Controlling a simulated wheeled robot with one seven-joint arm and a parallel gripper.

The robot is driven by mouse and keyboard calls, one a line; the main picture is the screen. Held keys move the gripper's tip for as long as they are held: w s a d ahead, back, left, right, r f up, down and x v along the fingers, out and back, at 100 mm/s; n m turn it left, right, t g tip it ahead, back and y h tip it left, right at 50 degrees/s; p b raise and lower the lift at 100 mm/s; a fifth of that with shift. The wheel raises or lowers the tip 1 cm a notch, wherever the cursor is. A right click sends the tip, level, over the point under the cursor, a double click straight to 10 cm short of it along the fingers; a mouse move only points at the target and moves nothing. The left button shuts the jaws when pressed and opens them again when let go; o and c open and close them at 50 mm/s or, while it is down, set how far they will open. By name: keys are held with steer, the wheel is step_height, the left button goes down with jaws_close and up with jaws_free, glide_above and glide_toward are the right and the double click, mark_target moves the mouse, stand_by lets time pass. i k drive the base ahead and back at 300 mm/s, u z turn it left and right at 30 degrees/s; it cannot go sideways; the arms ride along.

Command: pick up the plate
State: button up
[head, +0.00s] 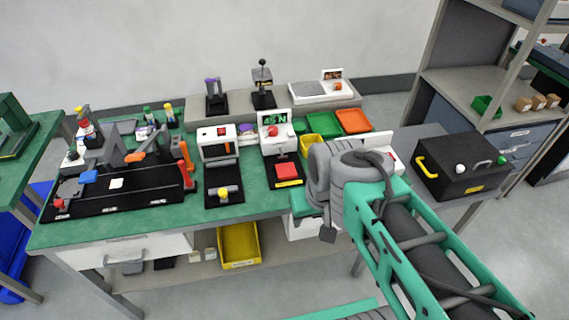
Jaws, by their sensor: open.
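I cannot tell for certain which thing is the plate. A flat red square piece (288,171) lies on the black base of a white device on the green bench, and a small white flat piece (116,183) lies on the black board at the left. My gripper (328,234) is in front of the bench's right part, pointing down, mostly hidden by my grey wrist. It is open, and nothing shows in it. It is apart from both flat pieces, to the right of and nearer than the red one.
A black box (460,168) with a yellow handle stands at right. A yellow crate (239,245) sits below. Floor is clear in front.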

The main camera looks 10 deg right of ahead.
mark_target(284, 172)
steer(key=u, duration=3)
steer(key=k, duration=0.65)
steer(key=z, duration=0.3)
